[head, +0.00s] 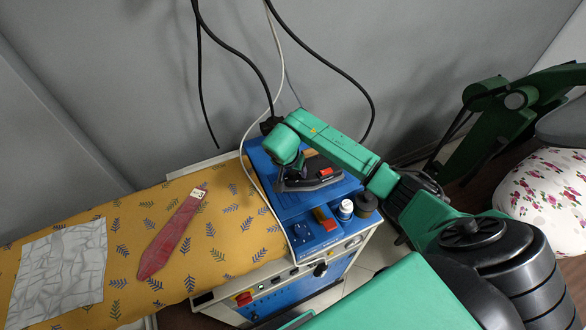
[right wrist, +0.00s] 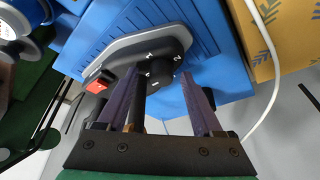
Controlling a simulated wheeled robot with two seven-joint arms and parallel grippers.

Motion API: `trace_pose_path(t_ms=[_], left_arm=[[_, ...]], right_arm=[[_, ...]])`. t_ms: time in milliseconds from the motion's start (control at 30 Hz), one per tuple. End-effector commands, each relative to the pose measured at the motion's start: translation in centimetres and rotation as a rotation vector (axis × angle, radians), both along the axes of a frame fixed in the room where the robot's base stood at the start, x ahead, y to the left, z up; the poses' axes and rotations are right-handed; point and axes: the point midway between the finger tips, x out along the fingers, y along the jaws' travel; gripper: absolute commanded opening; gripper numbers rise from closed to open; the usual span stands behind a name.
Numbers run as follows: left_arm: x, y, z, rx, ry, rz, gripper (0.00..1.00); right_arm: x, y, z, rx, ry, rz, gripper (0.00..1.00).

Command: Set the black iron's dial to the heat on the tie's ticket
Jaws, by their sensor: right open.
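The black iron (head: 324,172) rests on the blue top of the ironing station, with a red switch on it. In the right wrist view its grey and black body (right wrist: 128,46) carries a round black dial (right wrist: 166,66) with small white numerals; its setting is not clear. My right gripper (right wrist: 163,84) is open, its two fingers spread at the dial's near side; contact cannot be told. In the head view this gripper (head: 287,172) is over the iron's left end. The red tie (head: 168,240) lies on the patterned board with a small pale ticket (head: 198,194); its mark is too small to read surely. My left gripper is out of view.
The blue station (head: 300,204) also holds a small white-capped bottle (head: 346,208), a dark jar (head: 366,204) and an orange-brown block (head: 325,219). A grey cloth (head: 60,270) lies on the yellow board (head: 130,215). Cables hang behind. A floral padded press (head: 550,195) stands right.

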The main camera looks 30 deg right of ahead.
Motion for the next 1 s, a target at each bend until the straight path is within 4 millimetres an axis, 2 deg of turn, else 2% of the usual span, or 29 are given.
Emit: trace_pose_path(t_ms=[67, 200, 233, 567, 767, 1000], left_arm=[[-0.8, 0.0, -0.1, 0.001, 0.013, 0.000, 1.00], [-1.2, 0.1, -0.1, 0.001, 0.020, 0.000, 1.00], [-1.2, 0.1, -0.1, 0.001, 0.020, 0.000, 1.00], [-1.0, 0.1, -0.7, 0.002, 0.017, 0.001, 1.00], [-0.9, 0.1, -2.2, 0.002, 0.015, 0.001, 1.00], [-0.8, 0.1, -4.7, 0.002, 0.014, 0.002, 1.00]], right_arm=[[0.0, 0.0, 0.0, 0.000, 0.000, 0.000, 0.64], [0.0, 0.0, 0.0, 0.000, 0.000, -0.001, 0.10], [0.0, 0.0, 0.0, 0.000, -0.001, -0.001, 0.00], [0.1, -0.1, 0.0, -0.002, -0.002, -0.025, 0.00], [0.2, -0.1, -0.3, -0.003, -0.004, -0.105, 0.00], [0.3, 0.0, -0.3, -0.002, -0.006, -0.287, 0.00]])
